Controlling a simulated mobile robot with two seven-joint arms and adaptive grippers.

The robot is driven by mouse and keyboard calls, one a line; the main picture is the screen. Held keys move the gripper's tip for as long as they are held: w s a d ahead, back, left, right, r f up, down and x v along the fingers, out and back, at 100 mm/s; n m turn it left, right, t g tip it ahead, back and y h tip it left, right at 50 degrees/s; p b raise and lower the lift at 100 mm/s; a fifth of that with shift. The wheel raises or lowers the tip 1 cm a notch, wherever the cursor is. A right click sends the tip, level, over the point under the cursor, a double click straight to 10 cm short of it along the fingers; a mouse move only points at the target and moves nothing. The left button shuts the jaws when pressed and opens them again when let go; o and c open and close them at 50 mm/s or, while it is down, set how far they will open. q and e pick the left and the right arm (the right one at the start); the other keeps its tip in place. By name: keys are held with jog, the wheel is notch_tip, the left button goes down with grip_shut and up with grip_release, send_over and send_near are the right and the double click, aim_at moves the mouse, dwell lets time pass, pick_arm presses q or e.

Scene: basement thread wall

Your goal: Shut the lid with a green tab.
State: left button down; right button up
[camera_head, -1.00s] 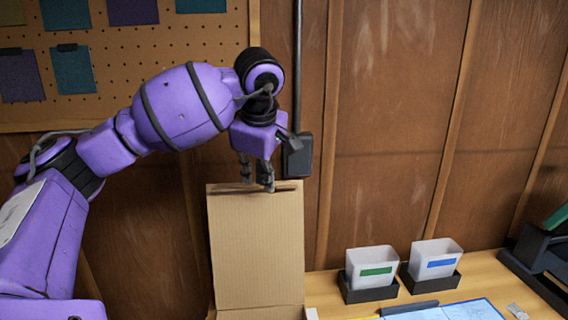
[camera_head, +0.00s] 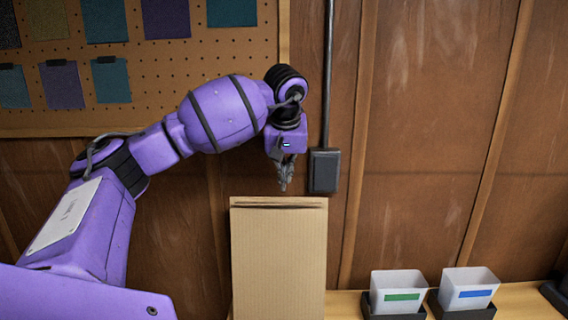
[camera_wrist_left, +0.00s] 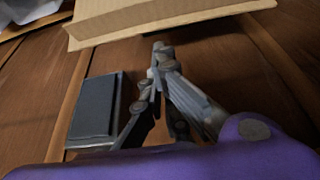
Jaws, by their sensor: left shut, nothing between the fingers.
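A tall plain cardboard panel (camera_head: 278,262) stands upright, with a dark strip along its top edge. It looks like a raised lid, but I see no green tab on this face. My left gripper (camera_head: 285,186) points down just above the panel's top edge, with its fingers together and empty. In the left wrist view the left gripper's fingertips (camera_wrist_left: 158,50) are near the cardboard edge (camera_wrist_left: 170,22), and I cannot tell whether they touch. What lies below the panel is out of view. My right gripper is not in view.
A dark wall box (camera_head: 324,171) with a conduit is close to the right of my left gripper. White bins with a green label (camera_head: 403,297) and a blue label (camera_head: 475,294) stand in dark holders on the wooden table (camera_head: 346,304). A pegboard (camera_head: 190,62) with swatches hangs at upper left.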

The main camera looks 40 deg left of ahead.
pick_arm(q)
jog(key=x, duration=0.4)
jog(key=shift+f, duration=0.1)
dwell(0.4)
